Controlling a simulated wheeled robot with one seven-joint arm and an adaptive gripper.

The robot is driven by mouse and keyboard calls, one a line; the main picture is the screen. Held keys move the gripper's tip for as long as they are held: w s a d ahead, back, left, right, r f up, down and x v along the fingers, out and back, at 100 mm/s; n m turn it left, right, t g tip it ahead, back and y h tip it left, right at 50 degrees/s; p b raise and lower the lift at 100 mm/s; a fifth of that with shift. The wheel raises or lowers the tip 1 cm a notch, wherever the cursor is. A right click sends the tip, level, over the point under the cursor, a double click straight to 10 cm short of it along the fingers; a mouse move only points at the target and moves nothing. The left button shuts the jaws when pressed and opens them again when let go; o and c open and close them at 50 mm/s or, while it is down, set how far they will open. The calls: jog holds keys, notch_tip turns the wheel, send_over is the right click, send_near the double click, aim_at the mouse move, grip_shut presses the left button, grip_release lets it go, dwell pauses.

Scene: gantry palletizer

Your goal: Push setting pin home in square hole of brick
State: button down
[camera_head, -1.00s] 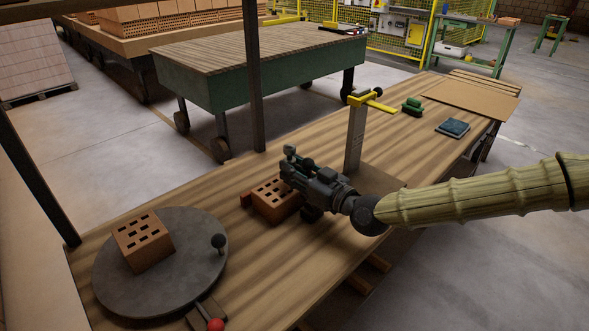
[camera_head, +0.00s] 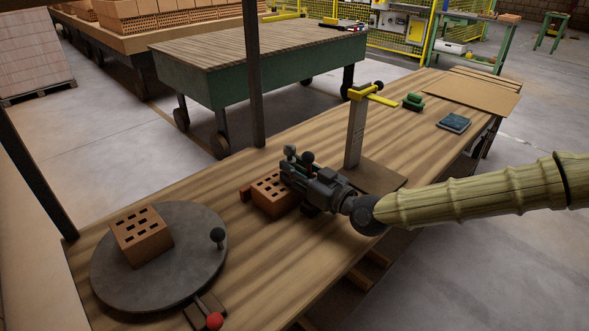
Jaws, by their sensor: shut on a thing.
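A hollow orange brick (camera_head: 270,200) with rows of holes lies on the wooden bench, just left of and partly behind my gripper. My gripper (camera_head: 292,166) is low over the brick's right side. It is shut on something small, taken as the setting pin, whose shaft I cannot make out. A dark ball (camera_head: 307,158) shows at the fingers; I cannot tell whether it is the pin's head. The square hole and any pin seated in it are hidden by the gripper. A second holed brick (camera_head: 141,240) sits on the round grey turntable (camera_head: 120,285) at the left.
An upright post with a yellow clamp (camera_head: 356,130) stands behind my gripper. Bare bench lies in front of the brick.

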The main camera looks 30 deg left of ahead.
jog(key=shift+f, duration=0.25)
jog(key=c, duration=1.3)
grip_release()
jog(key=shift+o, duration=1.2)
jog(key=shift+s+f, duration=0.1)
jog(key=v, duration=1)
jog(key=shift+d, duration=0.35)
jog(key=shift+s+d, duration=0.2)
jog(key=shift+d, duration=0.45)
jog(key=shift+r, duration=0.25)
